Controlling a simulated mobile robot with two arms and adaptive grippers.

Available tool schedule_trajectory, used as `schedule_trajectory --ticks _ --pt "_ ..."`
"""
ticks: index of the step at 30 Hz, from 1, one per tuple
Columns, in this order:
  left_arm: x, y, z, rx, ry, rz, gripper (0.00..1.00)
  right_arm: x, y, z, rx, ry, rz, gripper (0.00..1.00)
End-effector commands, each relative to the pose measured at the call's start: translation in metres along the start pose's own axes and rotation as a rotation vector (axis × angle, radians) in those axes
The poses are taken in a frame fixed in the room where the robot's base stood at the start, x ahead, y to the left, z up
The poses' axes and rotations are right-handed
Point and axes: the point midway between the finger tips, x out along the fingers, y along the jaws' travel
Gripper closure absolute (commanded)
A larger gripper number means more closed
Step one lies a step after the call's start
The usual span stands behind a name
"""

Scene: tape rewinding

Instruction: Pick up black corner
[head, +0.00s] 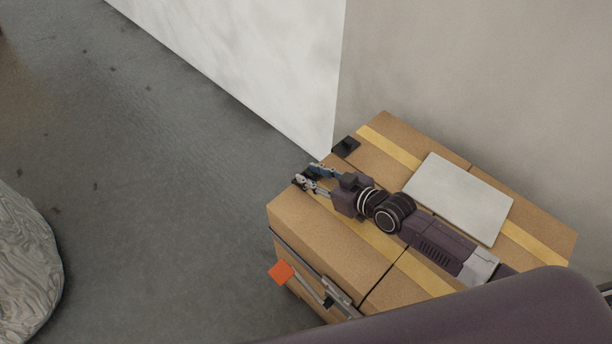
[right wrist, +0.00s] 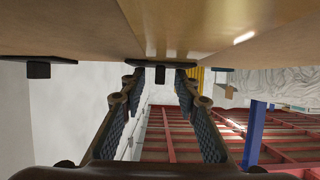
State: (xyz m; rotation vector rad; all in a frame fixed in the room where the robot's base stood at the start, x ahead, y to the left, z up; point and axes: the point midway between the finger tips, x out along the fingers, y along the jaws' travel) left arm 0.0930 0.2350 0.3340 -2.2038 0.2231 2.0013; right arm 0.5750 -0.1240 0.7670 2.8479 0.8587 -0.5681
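A black corner piece (head: 346,147) sits on the far left edge of the cardboard box top (head: 400,262). It seems to be the dark block at the left in the right wrist view (right wrist: 38,70). My right gripper (head: 308,175) reaches over the box top to its left edge, nearer the front than that corner piece and apart from it. In the right wrist view its two fingers (right wrist: 157,92) are spread. A small dark block (right wrist: 160,75) at the box edge shows between them, with no visible grip on it. My left gripper is not in view.
A pale flat panel (head: 460,197) lies on the box top, right of my right gripper. Yellow tape strips cross the box. An orange square (head: 281,272) and a metal rod stick out at its front side. Walls stand behind; grey floor is open at left.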

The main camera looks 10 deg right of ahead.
Motion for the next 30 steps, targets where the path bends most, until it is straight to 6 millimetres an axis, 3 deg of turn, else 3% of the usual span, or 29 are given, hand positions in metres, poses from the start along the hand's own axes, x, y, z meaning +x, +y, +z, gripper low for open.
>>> schedule_trajectory --ticks 5,14,24,30 --pt "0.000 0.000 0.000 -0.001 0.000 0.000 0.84 0.000 0.000 0.000 0.000 0.000 0.000 0.71" --pt "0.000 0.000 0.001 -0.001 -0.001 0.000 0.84 0.000 0.000 0.000 0.000 0.000 0.000 1.00" --pt "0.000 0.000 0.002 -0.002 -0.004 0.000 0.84 -0.001 0.000 -0.002 0.000 0.001 0.000 1.00" --pt "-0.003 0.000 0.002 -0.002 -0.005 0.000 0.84 -0.006 0.000 -0.016 0.000 0.003 0.000 1.00"
